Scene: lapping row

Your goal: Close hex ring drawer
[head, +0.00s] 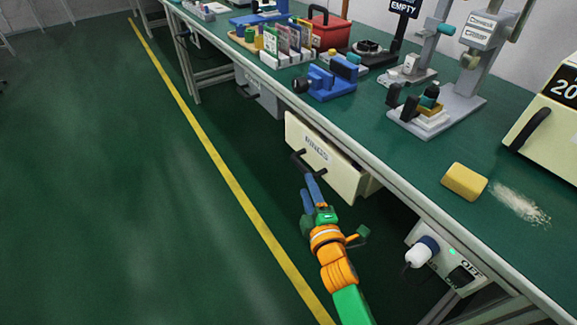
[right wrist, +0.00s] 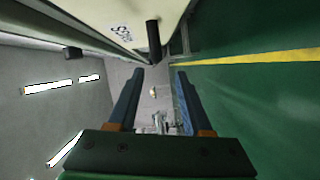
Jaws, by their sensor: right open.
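The cream drawer (head: 326,178) with a label reading "RINGS" hangs under the bench top. Its front stands out from the bench edge and part of its side shows, so it is partly open. Its black bar handle (head: 298,161) is partly hidden by my right gripper (head: 309,184). In the right wrist view the drawer front (right wrist: 98,12) is at the top and the handle (right wrist: 153,42) lies just beyond and between the fingertips. My right gripper (right wrist: 157,78) is open, its two blue fingers apart with nothing held. My left gripper is not in view.
The green bench top (head: 395,150) holds a blue vise (head: 325,82), a grey stand (head: 440,115) and a yellow block (head: 464,181). A switch box (head: 450,262) with a white plug hangs right of the drawer. The floor left of the yellow line (head: 215,155) is clear.

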